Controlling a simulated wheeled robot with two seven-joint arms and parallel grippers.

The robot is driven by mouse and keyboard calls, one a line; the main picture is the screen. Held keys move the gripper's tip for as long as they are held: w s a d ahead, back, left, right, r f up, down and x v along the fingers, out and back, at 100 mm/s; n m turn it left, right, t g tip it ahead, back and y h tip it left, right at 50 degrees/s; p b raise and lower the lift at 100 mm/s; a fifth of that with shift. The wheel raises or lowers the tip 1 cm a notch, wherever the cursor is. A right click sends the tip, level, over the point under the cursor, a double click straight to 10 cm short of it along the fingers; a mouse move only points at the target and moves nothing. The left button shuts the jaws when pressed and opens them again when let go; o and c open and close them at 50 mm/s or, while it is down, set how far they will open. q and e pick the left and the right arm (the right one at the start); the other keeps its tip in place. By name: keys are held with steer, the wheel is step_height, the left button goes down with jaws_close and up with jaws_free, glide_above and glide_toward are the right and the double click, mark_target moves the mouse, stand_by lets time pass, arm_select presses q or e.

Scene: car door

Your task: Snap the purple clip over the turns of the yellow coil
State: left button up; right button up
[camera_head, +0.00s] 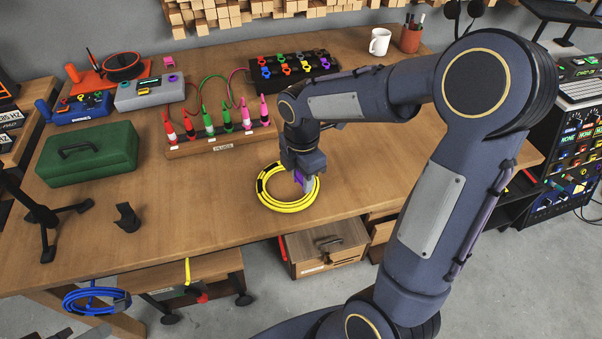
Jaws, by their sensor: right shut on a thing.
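The yellow coil (290,207) lies flat on the wooden table near its front edge, with a black band on its left side. The purple clip (299,177) is between the fingers of my right gripper (304,183), at the right side of the coil's ring. My right gripper points down and is shut on the clip. The fingers partly hide the clip and that part of the coil, so I cannot tell whether the clip is around the turns. My left gripper is not in view.
A probe rack (221,138) and a holder of coloured clips (293,70) stand behind the coil. A green toolbox (88,155) and a small black holder (127,217) are at left. A blue coil (95,299) hangs below the table's front edge.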

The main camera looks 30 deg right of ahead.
mark_target(302, 200)
steer(key=shift+f+b, duration=1.95)
steer(key=shift+f, duration=0.85)
steer(key=shift+p, duration=0.4)
steer(key=shift+f+b, duration=0.75)
steer(key=shift+f, duration=0.35)
